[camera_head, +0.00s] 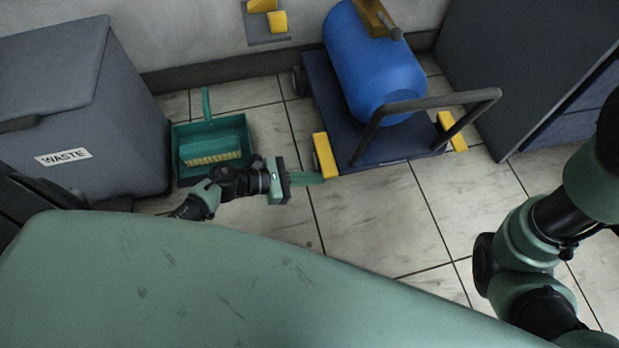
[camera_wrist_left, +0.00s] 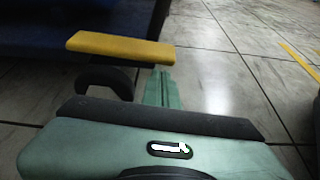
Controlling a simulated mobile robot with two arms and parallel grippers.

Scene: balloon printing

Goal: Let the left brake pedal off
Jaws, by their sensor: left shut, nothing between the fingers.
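The cart's left brake pedal (camera_head: 325,156) is a yellow bar at the near left corner of the dark blue cart (camera_head: 380,153). My left gripper (camera_head: 318,178) is shut and empty, with its green fingers just below the pedal's near end in the head view. In the left wrist view the pedal (camera_wrist_left: 120,47) sits above a dark wheel (camera_wrist_left: 105,80). There the shut fingers (camera_wrist_left: 160,85) point up near the pedal's right end. I cannot tell whether they touch it. My right arm shows at the right of the head view, but its gripper does not.
A blue cylinder (camera_head: 372,60) lies on the cart behind its dark handle (camera_head: 430,103). A second yellow pedal (camera_head: 452,130) is at the cart's right corner. A green dustpan (camera_head: 241,125) and a grey waste bin (camera_head: 100,110) stand left. Tiled floor right of the fingers is clear.

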